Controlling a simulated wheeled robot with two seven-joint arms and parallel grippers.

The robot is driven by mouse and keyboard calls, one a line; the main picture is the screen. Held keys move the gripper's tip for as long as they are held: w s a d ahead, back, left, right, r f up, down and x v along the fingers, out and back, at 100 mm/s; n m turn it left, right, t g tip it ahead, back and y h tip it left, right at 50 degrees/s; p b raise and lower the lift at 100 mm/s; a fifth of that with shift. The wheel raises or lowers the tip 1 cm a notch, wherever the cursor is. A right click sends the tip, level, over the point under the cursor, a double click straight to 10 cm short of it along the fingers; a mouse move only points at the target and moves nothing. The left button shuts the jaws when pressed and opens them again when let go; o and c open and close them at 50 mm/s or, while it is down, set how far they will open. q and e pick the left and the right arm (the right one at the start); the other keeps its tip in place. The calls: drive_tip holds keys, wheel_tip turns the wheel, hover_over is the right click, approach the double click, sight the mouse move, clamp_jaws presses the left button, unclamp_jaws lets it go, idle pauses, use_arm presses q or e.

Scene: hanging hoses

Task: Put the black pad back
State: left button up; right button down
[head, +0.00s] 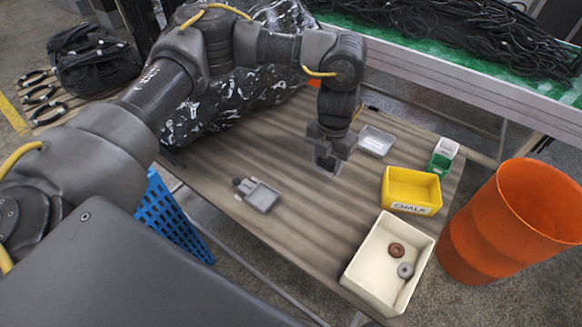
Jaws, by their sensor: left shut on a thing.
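My left gripper (329,150) points down above the middle of the brown table, with the arm coming in from the upper left. It is shut on a small dark flat piece, which looks like the black pad (326,163); the fingers hide much of it. I cannot tell whether the pad touches the table. A shallow grey tray (375,140) lies just right of the gripper. Another grey tray-like piece (263,196) with a dark end lies to the left and nearer. My right gripper is not in view.
A yellow box marked CHALK (410,207), a cream bin (362,262) holding a brown and a grey ring, and a green-and-white box (442,156) stand at the right. An orange barrel (510,225) stands beyond the edge. A black patterned bundle (235,98) lies behind my arm. The front middle is clear.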

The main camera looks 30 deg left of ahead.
use_arm(q)
drive_tip(key=w+a+f+p, duration=0.1)
drive_tip(key=w+a+f, duration=0.25)
drive_tip(key=a, duration=0.45)
hover_over(291, 169)
drive_tip(key=f, duration=0.5)
drive_tip(key=shift+s+d+f+b, duration=0.15)
drive_tip(key=shift+d+f+b, duration=0.05)
drive_tip(key=shift+d+b, duration=0.15)
drive_tip(key=shift+a+f, duration=0.2)
drive_tip(key=shift+f, duration=0.85)
drive_tip(key=shift+a+f, duration=0.2)
drive_tip(key=shift+f, duration=0.8)
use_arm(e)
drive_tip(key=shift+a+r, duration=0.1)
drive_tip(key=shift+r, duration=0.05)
use_arm(q)
drive_tip(key=shift+f+b, duration=0.2)
drive_tip(key=shift+b, duration=0.15)
drive_tip(key=o, duration=1)
drive_tip(key=shift+r, duration=0.1)
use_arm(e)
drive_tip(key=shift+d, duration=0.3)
use_arm(q)
drive_tip(key=shift+r, duration=0.1)
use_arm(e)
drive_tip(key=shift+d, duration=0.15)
